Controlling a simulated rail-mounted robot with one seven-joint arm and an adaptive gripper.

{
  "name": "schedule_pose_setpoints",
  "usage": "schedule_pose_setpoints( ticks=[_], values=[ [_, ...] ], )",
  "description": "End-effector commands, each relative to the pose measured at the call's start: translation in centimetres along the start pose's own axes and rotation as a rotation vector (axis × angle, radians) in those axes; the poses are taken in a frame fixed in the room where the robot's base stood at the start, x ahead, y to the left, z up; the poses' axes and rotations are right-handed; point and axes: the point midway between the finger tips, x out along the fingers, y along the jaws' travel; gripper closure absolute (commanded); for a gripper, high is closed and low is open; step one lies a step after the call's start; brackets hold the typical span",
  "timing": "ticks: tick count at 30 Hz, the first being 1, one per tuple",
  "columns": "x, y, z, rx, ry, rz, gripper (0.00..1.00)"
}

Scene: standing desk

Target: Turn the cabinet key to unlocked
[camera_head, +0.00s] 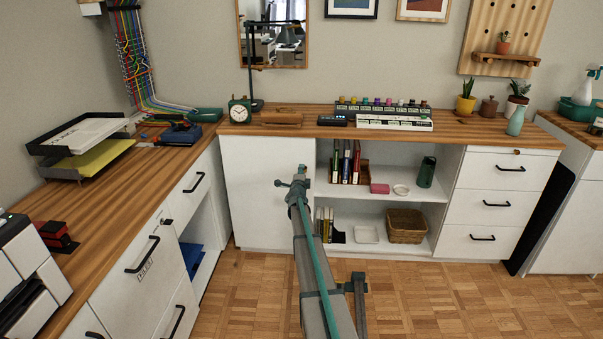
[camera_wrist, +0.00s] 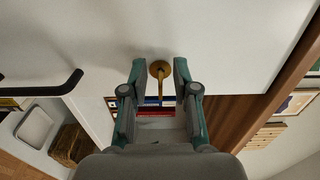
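A brass lock with a key (camera_wrist: 160,70) sits on the white cabinet door (camera_wrist: 90,35) in the wrist view; a thin brass stem shows in front of its round plate. My gripper (camera_wrist: 160,72) is open, with one finger on each side of the key and a visible gap to both. In the camera_head view my gripper (camera_head: 299,181) is at the right edge of the white door (camera_head: 262,185), left of the open shelves. My arm hides the key there. I cannot tell the key's lock state.
A black door handle (camera_wrist: 42,84) is near the key in the wrist view. The wooden worktop (camera_head: 290,122) runs above the door. Open shelves with books (camera_head: 345,162) and a basket (camera_head: 407,226) are to the right. The floor in front is clear.

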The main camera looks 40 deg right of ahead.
Motion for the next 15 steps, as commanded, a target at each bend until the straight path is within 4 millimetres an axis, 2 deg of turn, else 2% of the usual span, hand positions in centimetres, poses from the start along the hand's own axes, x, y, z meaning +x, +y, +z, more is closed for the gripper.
schedule_pose_setpoints(
  ticks=[8, 15],
  values=[
    [-3.7, -0.1, -0.1, 0.000, 0.000, 0.000, 0.71],
    [-8.5, 0.0, -0.1, 0.000, 0.000, 0.001, 0.71]
  ],
)
